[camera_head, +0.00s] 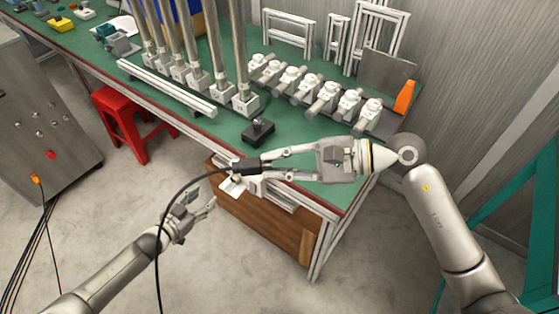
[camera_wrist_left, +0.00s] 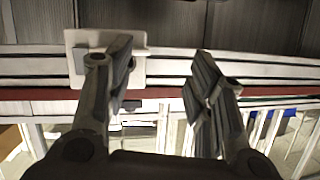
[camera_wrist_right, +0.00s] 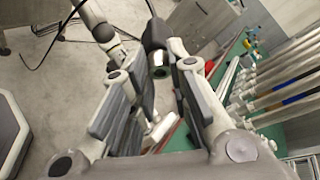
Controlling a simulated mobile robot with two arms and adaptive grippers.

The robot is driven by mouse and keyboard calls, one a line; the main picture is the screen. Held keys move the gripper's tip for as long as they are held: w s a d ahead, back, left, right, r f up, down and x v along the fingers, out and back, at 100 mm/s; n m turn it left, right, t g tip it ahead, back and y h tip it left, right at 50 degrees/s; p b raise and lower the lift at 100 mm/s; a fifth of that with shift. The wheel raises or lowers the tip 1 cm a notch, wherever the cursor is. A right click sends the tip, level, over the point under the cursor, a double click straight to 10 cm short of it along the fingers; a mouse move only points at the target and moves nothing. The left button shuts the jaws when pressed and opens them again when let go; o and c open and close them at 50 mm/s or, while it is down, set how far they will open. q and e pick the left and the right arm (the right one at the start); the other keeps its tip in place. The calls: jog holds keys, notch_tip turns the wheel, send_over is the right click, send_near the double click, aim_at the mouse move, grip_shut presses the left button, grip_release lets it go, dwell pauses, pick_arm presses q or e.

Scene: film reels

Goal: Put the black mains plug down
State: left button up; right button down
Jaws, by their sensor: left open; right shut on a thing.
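My right gripper (camera_head: 262,164) is shut on the black mains plug (camera_head: 243,166), held near the front edge of the green-topped workbench (camera_head: 308,187). The plug's black cable loops left and down past my left arm. In the right wrist view the dark plug (camera_wrist_right: 154,38) shows between the fingertips of my right gripper (camera_wrist_right: 160,55). My left gripper (camera_head: 207,203) is open and empty, in front of the bench and below the plug. In the left wrist view, a white plate (camera_wrist_left: 138,67) on the bench's front rail is partly hidden behind a finger of my left gripper (camera_wrist_left: 160,65).
A small black box (camera_head: 258,134) with a knob stands on the bench behind the plug. Tall metal posts and a row of clamp-like fixtures (camera_head: 322,98) fill the bench behind it. An orange wedge (camera_head: 404,97) stands at right. A red stool (camera_head: 128,118) stands left. Some bare green top shows.

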pick_arm(q)
jog(key=s+a+f+n+g+y, duration=0.2)
jog(key=s+f+y, duration=0.1)
jog(key=s+f, duration=0.7)
jog(key=s+a+f+n+g+y, duration=0.1)
jog(key=s+a+f+g+y, duration=0.15)
jog(key=s+f, duration=0.75)
jog(key=s+d+f+g, duration=0.1)
jog(key=s+f, duration=0.3)
jog(key=s, duration=0.5)
jog(key=s+d+f+n+g, duration=0.1)
jog(key=s+f+g, duration=0.2)
jog(key=s, duration=0.7)
jog(key=s+d+f+n+g+y, duration=0.1)
jog(key=s+f+g, duration=0.2)
jog(key=s, duration=0.7)
jog(key=shift+s+d+f, duration=0.15)
jog(key=shift+d+f, duration=0.15)
jog(key=shift+f, duration=0.5)
